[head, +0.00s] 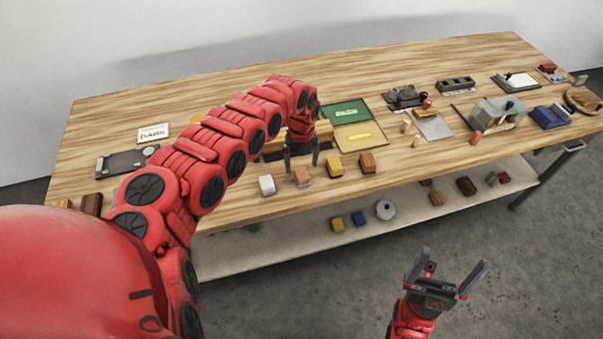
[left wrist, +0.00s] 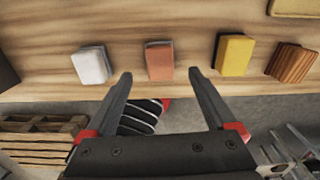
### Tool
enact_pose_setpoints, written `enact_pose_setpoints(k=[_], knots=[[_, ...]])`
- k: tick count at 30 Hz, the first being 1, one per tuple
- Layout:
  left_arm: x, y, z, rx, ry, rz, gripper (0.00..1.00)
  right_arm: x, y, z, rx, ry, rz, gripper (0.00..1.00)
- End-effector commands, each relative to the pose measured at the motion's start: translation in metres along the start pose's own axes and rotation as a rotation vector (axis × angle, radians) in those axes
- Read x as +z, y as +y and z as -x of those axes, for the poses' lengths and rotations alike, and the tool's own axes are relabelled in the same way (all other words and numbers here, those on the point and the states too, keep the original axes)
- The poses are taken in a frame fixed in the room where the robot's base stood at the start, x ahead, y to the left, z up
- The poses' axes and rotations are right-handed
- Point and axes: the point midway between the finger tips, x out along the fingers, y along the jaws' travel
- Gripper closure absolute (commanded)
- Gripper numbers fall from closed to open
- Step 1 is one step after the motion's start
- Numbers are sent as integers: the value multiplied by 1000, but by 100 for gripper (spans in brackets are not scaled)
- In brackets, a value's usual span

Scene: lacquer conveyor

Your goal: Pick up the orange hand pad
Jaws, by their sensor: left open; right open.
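The orange hand pad (head: 302,177) is a small salmon-orange block near the front edge of the wooden table (head: 240,205). It stands between a white block (head: 267,185) and a yellow block (head: 334,167). In the left wrist view the orange pad (left wrist: 159,60) lies beyond the fingertips, between their two lines. My left gripper (head: 301,160) is open and empty, close to the pad in the head view. It also shows open in the left wrist view (left wrist: 160,75). My right gripper (head: 445,272) is open and empty, in front of the table over the floor.
A brown block (head: 367,162) stands right of the yellow one; it also shows in the left wrist view (left wrist: 291,63). A green and yellow case (head: 348,111) lies behind. A lower shelf (head: 300,237) holds several blocks. Tools and fixtures crowd the table's right end.

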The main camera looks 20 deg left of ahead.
Motion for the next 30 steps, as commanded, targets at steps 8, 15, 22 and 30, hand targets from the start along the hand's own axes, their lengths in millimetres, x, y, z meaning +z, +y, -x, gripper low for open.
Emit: enact_pose_setpoints(k=[8, 15, 22, 30], knots=[[0, -2, -18, -1, 1, -2, 10, -2, 1, -13, 0, 0, 0, 0], [4, -2, -47, -3, -3, -2, 10, -3, 1, -16, 0, 0, 0, 0], [5, 0, -56, -1, -4, 0, 10, -3, 1, -17, 0, 0, 0, 0], [5, 0, -55, -1, -4, 0, 33, -3, 1, -16, 0, 0, 0, 0]])
